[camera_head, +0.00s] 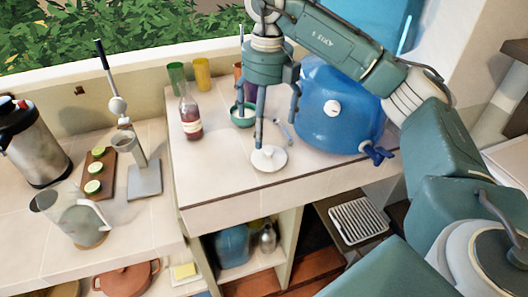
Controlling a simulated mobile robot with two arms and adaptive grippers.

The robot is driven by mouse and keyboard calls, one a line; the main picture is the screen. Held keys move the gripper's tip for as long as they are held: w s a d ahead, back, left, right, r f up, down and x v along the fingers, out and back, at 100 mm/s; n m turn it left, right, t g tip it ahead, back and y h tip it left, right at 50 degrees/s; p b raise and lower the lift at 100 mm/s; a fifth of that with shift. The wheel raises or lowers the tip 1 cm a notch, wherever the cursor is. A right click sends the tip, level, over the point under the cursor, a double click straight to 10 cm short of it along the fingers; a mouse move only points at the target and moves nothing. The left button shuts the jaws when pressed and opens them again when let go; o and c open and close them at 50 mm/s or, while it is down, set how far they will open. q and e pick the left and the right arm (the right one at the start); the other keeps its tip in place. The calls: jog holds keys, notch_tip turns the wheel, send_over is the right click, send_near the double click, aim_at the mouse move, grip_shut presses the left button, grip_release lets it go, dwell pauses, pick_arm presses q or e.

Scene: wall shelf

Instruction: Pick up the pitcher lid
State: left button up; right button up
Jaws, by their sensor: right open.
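The pitcher lid (269,160) is a small white disc with a raised knob. It lies on the tiled counter near its front edge. My right gripper (276,132) points down just above the lid, with its fingers apart. One fingertip is beside the knob; I cannot tell whether it touches. The other finger ends farther right and higher in the picture. A clear pitcher (82,222) with an open top stands on the lower counter at left. My left gripper is not in view.
A bottle (190,116), a green bowl (244,122) and coloured cups (202,75) stand behind the lid. A juicer press (143,178) stands at left. The counter left of the lid is clear.

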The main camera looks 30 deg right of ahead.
send_over(269, 150)
jog(key=f, duration=0.4)
jog(key=shift+s+a, duration=0.1)
jog(key=shift+s, duration=0.1)
jog(key=shift+w+f, duration=0.1)
jog(key=shift+f, duration=0.25)
jog(key=shift+f+p, duration=0.35)
jog(key=shift+f, duration=0.15)
notch_tip(269, 150, down, 4)
jog(key=shift+r+p, duration=0.2)
jog(key=shift+p, duration=0.65)
jog(key=shift+w+f, duration=0.15)
jog(key=shift+f, duration=0.25)
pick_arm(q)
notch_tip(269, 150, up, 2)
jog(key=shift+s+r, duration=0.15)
pick_arm(e)
jog(key=c, duration=1.1)
